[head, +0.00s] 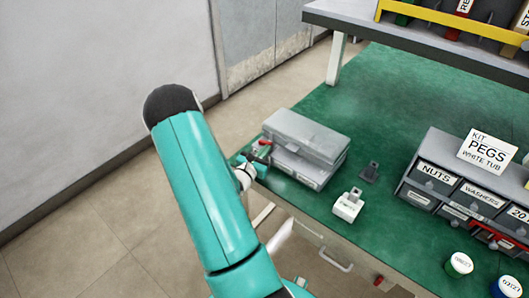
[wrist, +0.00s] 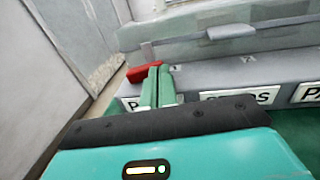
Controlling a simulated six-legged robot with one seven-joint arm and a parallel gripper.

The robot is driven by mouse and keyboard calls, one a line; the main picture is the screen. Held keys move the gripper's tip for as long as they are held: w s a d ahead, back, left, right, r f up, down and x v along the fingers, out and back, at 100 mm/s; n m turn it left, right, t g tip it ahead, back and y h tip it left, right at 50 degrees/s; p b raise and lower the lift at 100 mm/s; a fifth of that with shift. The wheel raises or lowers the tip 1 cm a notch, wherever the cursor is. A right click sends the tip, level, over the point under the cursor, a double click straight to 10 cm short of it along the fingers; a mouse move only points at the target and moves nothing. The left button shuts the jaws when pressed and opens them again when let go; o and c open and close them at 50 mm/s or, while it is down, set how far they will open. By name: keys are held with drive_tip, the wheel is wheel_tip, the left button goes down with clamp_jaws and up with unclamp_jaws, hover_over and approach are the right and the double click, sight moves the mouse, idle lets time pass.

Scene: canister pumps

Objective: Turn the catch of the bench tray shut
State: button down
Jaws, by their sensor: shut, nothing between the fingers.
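The bench tray (head: 300,168) is a grey box with a grey lid (head: 308,135) at the left end of the green bench. In the wrist view, the lid (wrist: 230,45) spans the top, and white labels run along the tray's front (wrist: 215,82). A red piece (wrist: 143,72), which looks like the catch, sits at the tray's left end; it also shows in the head view (head: 265,142). My gripper (wrist: 157,80) is shut and empty, its green fingers side by side right by the red piece. I cannot tell whether they touch it.
Grey drawers (head: 450,190) with a PEGS sign (head: 487,148) stand further right. A raised shelf (head: 420,38) crosses the back. Green bench top behind the tray is clear.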

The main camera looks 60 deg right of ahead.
drive_tip(key=shift+s+r, duration=0.1)
drive_tip(key=shift+s, duration=0.15)
drive_tip(key=shift+s+d, duration=0.3)
drive_tip(key=shift+s, duration=0.05)
drive_tip(key=shift+s+d, duration=0.5)
drive_tip(key=shift+d, duration=0.35)
drive_tip(key=shift+a, duration=0.1)
idle(0.9)
